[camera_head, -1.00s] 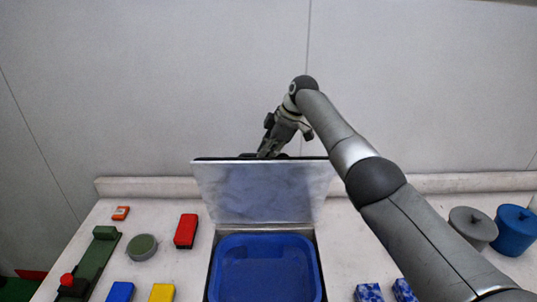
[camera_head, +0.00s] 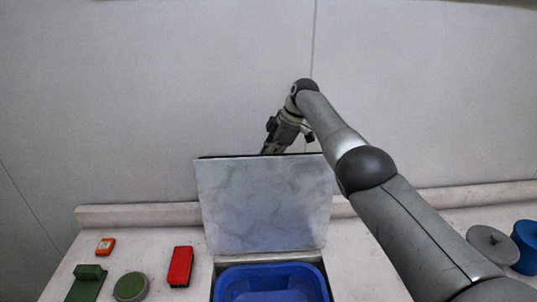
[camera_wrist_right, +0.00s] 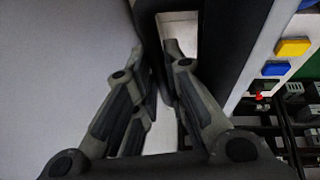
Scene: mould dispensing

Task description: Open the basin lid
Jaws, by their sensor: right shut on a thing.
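The basin lid (camera_head: 265,205) is a pale grey panel with a dark top edge. It stands raised, nearly upright, at the back of the open basin. The blue basin tub (camera_head: 270,284) shows below it at the bottom of the head view. My right gripper (camera_head: 272,148) is at the lid's top edge, its fingertips partly hidden behind it. In the right wrist view the fingers (camera_wrist_right: 160,62) are close together at the dark lid edge (camera_wrist_right: 235,45), shut on it. My left gripper is not in view.
Left of the basin are a red block (camera_head: 180,266), a green round tin (camera_head: 130,287), an orange block (camera_head: 105,246) and a green fixture (camera_head: 88,280). A grey lidded pot (camera_head: 493,245) and a blue pot (camera_head: 525,245) stand at the right. The wall is close behind.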

